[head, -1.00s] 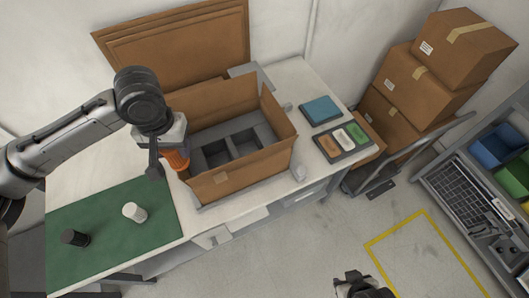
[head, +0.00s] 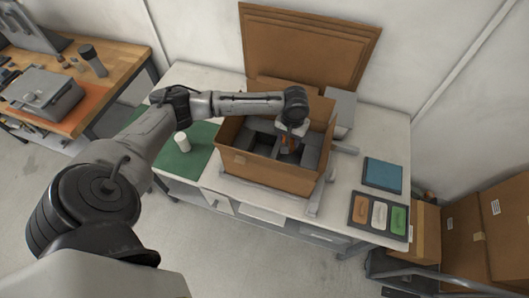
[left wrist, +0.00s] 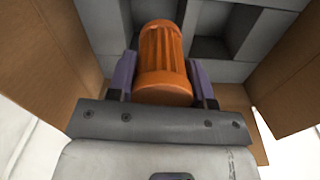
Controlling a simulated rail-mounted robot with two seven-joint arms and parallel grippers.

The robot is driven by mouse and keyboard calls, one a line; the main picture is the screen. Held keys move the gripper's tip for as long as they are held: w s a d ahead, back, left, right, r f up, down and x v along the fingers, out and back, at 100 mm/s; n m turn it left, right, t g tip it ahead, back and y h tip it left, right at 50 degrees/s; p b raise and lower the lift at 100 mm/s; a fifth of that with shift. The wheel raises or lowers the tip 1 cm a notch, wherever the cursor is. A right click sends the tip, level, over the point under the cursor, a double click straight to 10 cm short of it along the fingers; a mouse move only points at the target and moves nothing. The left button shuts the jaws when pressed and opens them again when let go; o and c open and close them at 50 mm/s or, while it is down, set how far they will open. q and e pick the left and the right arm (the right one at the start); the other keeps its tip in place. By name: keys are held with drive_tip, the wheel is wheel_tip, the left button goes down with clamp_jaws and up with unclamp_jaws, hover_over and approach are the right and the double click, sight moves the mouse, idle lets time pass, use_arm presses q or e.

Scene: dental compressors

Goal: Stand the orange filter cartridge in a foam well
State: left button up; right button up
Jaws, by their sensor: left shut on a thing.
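The orange ribbed filter cartridge (left wrist: 162,65) is between the two fingers of my left gripper (left wrist: 162,82), which is shut on it. In the head view the cartridge (head: 290,145) shows as a small orange patch beneath my left gripper (head: 291,131), inside the open cardboard box (head: 262,172). The grey foam insert (left wrist: 105,28) has dark square wells. One well (left wrist: 210,46) lies just right of the cartridge's far end in the wrist view. I cannot tell whether that end is above the foam or inside a well. My right gripper is out of view.
The box walls and raised flaps stand close around my gripper. A white cylinder (head: 182,143) stands on the green mat (head: 200,155) left of the box. A blue pad (head: 383,174) and a tray of coloured pieces (head: 379,216) lie to the right.

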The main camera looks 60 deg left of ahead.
use_arm(q)
drive_tip(key=s+a+f+n+p, duration=0.15)
drive_tip(key=s+a+f, duration=0.3)
drive_tip(key=a, duration=0.45)
drive_tip(key=shift+s+a+f+b, duration=0.1)
drive_tip(key=shift+f+b, duration=0.25)
drive_tip(key=shift+f, duration=2.05)
drive_tip(key=shift+s+a+f+b, duration=0.1)
drive_tip(key=shift+f+b, duration=0.2)
drive_tip(key=shift+f, duration=2.1)
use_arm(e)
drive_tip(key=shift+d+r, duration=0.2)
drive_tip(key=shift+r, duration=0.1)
use_arm(q)
drive_tip(key=shift+f, duration=0.1)
drive_tip(key=o, duration=0.6)
drive_tip(key=shift+o, duration=0.2)
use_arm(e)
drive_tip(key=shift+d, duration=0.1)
use_arm(q)
drive_tip(key=shift+d+r, duration=0.1)
drive_tip(key=shift+r, duration=0.15)
wheel_tip(320, 180, up, 12)
drive_tip(key=p, duration=0.1)
drive_tip(key=shift+f, duration=0.15)
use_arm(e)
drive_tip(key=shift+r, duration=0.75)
